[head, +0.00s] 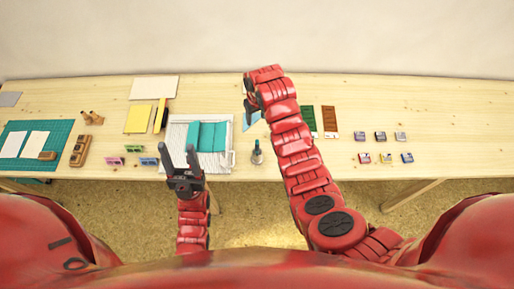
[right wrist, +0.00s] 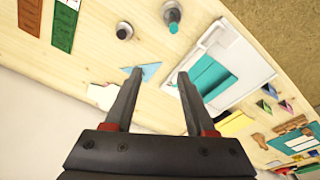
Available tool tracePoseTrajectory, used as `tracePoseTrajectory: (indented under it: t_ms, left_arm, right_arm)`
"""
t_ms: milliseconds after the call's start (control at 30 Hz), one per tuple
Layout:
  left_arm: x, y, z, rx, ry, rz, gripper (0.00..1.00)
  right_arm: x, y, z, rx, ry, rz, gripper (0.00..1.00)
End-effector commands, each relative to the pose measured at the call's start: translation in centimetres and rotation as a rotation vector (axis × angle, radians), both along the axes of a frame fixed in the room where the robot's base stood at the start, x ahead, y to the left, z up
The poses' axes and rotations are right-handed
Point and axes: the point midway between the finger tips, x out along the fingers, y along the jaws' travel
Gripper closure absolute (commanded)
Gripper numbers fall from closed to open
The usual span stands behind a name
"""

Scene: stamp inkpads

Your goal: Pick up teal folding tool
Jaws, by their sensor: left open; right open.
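A slim teal-topped tool (head: 257,144) stands upright in a small grey holder (head: 257,157) right of the white tray; I take it for the teal folding tool. In the right wrist view its teal end (right wrist: 173,27) shows at the top, beyond the fingertips. My right gripper (right wrist: 160,73) is open and empty, with the table below it; in the head view the right gripper (head: 250,107) is farther back than the tool and partly hidden by its own arm. My left gripper (head: 177,148) is open and empty at the front left of the white tray.
The white tray (head: 229,170) holds a teal folded piece (head: 207,137). A light blue triangle (right wrist: 146,72) lies near my right fingertips. A second grey round holder (right wrist: 124,31) stands near the tool. Green and brown cards (head: 329,121) and several small inkpads (head: 380,136) lie to the right.

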Motion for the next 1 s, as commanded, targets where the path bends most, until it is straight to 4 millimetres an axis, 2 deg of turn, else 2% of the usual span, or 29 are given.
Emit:
tracePoseTrajectory:
  t_ms: [33,100,200,267,500,700,833,1000]
  left_arm:
    - [0.0,0.0,0.7,0.0,0.0,0.0,0.45]
    - [0.0,0.0,0.9,0.0,0.0,0.0,0.45]
    - [0.0,0.0,0.4,0.0,0.0,0.0,0.45]
    - [0.0,0.0,-0.5,0.0,0.0,0.0,0.45]
    - [0.0,0.0,-5.4,0.0,0.0,0.0,0.45]
    - [0.0,0.0,-9.0,0.0,0.0,0.0,0.45]
    - [0.0,0.0,-10.3,0.0,0.0,0.0,0.45]
    - [0.0,0.0,-10.7,0.0,0.0,0.0,0.45]
  right_arm:
    - [-1.1,0.1,1.2,-0.016,0.052,0.009,0.44]
    - [-2.2,0.1,1.9,-0.035,0.107,0.018,0.44]
    - [-3.0,0.1,1.7,-0.045,0.144,0.023,0.44]
    - [-3.2,0.0,0.8,-0.048,0.151,0.023,0.44]
    - [-3.1,0.0,-4.7,-0.046,0.149,0.023,0.44]
    - [-3.1,0.0,-8.5,-0.046,0.148,0.023,0.44]
    - [-3.1,0.0,-9.8,-0.047,0.146,0.022,0.44]
    - [-3.1,0.0,-10.3,-0.047,0.146,0.022,0.44]
